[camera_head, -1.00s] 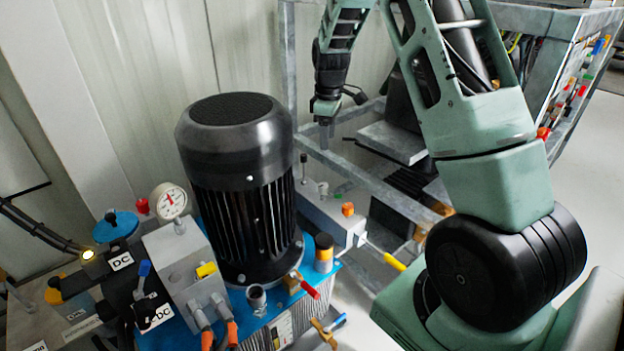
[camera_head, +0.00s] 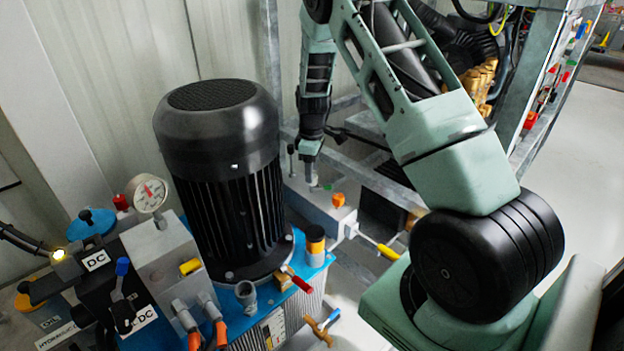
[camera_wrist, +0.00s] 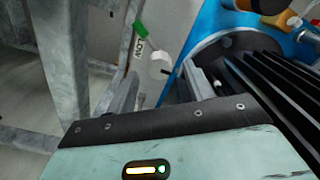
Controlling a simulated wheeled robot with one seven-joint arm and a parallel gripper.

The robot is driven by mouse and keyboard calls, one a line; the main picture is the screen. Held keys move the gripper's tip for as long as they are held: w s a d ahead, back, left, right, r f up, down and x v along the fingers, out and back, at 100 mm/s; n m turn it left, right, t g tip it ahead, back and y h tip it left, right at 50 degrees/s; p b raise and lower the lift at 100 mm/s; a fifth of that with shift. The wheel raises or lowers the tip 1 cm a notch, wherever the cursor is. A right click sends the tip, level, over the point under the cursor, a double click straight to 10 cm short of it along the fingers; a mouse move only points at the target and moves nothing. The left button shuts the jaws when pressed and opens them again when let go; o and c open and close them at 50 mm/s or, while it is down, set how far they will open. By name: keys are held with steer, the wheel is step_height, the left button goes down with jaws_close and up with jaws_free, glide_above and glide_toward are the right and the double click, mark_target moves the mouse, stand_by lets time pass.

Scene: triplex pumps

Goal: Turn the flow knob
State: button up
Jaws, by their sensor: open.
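My gripper (camera_head: 309,172) points down just above the grey block (camera_head: 317,208) behind the black motor. In the wrist view, my gripper (camera_wrist: 161,85) is open, its two grey fingers apart. A small whitish round knob (camera_wrist: 159,65) shows in the gap just beyond the fingertips, apart from them as far as I can tell. A small label (camera_wrist: 138,48) and a green handle (camera_wrist: 140,28) are beside it. The label is too small to read surely. I cannot tell for certain that the whitish knob is the flow knob.
The black finned motor (camera_head: 222,175) stands close left of my gripper. Metal frame bars (camera_head: 365,175) run behind. A gauge (camera_head: 149,193) stands at the left.

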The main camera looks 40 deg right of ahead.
steer(key=shift+f, duration=1.3)
steer(key=c, duration=1)
